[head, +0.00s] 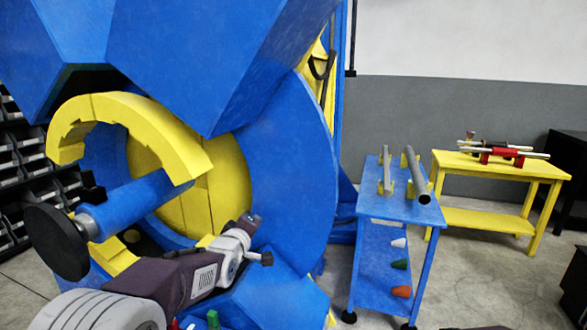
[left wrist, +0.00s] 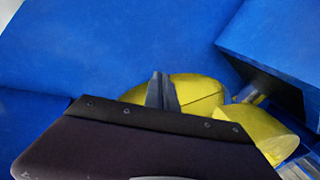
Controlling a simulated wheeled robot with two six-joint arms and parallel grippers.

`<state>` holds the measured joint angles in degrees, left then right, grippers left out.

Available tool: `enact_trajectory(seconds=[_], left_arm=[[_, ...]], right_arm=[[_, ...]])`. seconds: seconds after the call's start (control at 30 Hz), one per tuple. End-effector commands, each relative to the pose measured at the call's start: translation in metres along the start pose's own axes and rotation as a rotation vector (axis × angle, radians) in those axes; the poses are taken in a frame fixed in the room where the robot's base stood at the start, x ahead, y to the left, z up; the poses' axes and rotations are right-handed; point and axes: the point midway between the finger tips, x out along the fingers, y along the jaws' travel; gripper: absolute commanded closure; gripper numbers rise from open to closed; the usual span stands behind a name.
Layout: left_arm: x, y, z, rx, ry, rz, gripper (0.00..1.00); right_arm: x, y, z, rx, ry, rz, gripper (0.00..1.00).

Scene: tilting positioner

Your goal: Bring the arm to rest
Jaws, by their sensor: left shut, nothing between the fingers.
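My left arm comes in from the bottom left of the head view, and my left gripper (head: 252,221) is in front of the blue and yellow positioner. In the left wrist view the left gripper's fingers (left wrist: 162,90) are together, with nothing between them. The positioner's large blue disc (head: 290,160) stands behind the gripper, and its yellow curved arc (head: 150,115) is to the upper left. I cannot tell how much gap there is between gripper and positioner. My right gripper is in neither view.
A blue cart (head: 376,250) with grey pipes on top stands to the right of the positioner. A yellow table (head: 545,169) with red-held rods is behind it. Black bins (head: 20,165) line the left edge. Grey floor (head: 470,275) is open at the right.

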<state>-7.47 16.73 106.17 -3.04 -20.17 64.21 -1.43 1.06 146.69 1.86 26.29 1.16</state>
Motion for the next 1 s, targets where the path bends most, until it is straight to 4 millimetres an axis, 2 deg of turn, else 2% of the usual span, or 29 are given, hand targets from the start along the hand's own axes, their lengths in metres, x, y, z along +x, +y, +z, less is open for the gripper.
enact_trajectory(seconds=[0.17, 0.2, 0.3, 0.4, 0.6, 0.7, 0.8, 1.0], left_arm=[[-0.058, -0.099, 0.017, 0.158, -0.109, -0.287, 1.0], [-0.077, -0.125, 0.026, 0.207, -0.159, -0.364, 1.0], [-0.129, -0.186, 0.054, 0.33, -0.316, -0.535, 1.0], [-0.179, -0.231, 0.082, 0.438, -0.487, -0.655, 1.0], [-0.265, -0.287, 0.129, 0.62, -0.849, -0.783, 1.0], [-0.295, -0.296, 0.14, 0.769, -1.05, -0.757, 1.0], [-0.303, -0.255, 0.117, 0.78, -1.046, -0.748, 1.0], [-0.315, -0.204, 0.09, 0.78, -1.044, -0.748, 1.0]], right_arm=[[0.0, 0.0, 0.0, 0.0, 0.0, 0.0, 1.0], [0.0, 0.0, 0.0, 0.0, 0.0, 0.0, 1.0], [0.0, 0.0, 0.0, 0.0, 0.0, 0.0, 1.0], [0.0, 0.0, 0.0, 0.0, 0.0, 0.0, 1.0], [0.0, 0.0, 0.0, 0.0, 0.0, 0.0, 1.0], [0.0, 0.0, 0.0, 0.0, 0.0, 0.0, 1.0], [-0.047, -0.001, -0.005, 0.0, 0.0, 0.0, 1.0], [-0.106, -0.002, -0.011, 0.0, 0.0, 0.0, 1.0]])
